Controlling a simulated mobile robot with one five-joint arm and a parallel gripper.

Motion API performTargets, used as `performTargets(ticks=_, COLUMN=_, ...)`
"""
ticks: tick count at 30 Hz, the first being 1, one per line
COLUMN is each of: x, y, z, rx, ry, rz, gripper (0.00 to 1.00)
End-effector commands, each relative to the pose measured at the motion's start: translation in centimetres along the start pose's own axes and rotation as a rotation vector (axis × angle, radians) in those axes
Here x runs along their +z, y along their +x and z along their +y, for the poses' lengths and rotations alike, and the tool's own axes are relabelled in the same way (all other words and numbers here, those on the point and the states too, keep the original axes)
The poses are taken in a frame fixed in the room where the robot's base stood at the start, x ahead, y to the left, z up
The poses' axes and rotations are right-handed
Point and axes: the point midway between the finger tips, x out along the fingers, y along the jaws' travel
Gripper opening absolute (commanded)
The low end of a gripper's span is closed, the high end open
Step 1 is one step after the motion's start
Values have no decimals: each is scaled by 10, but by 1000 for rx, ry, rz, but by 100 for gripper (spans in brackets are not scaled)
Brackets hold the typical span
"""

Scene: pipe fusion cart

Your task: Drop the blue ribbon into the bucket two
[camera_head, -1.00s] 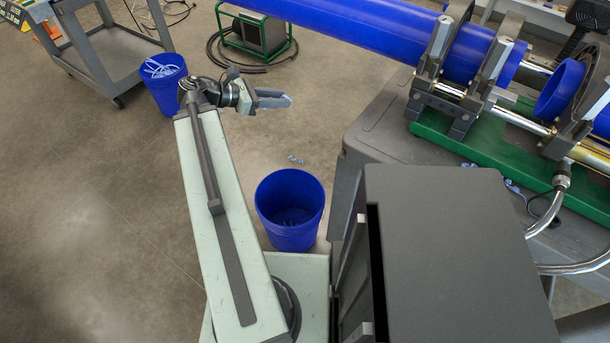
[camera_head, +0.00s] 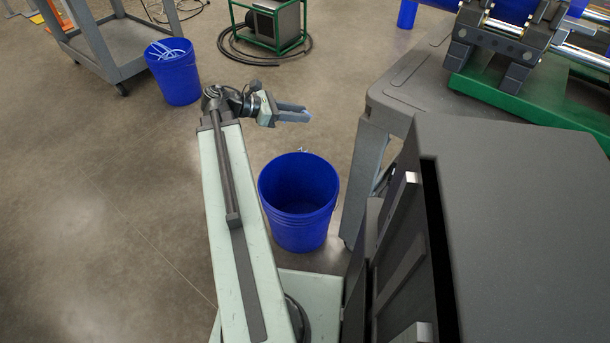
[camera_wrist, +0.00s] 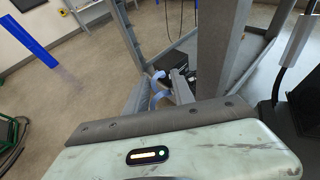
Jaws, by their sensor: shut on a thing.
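My gripper (camera_head: 303,113) reaches out to the right at the end of my arm, above the floor and beyond the near bucket's far rim. In the wrist view my gripper (camera_wrist: 160,84) is shut on a curled light-blue ribbon (camera_wrist: 157,99), which shows between and below the grey fingers. One blue bucket (camera_head: 299,226) stands on the floor close to my base, right of my arm; its visible inside looks dark and mostly bare. Another blue bucket (camera_head: 176,79) stands farther off at the left, with pale ribbons showing at its top. I see no numbers on either bucket.
A grey cart (camera_head: 398,98) with a green-based pipe machine (camera_head: 540,115) stands at the right, its leg beside the near bucket. A grey trolley (camera_head: 118,42) is at the far left. A green-framed unit (camera_head: 276,25) with a black hose is at the back. Floor left is clear.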

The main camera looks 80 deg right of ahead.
Motion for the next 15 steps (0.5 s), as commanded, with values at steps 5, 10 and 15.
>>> performTargets(ticks=5, x=-94, y=50, z=5, rx=-30, ry=12, rz=0, gripper=0)
performTargets(ticks=10, x=-156, y=85, z=8, rx=-55, ry=22, rz=0, gripper=0)
performTargets(ticks=15, x=-180, y=100, z=9, rx=-69, ry=28, rz=0, gripper=0)
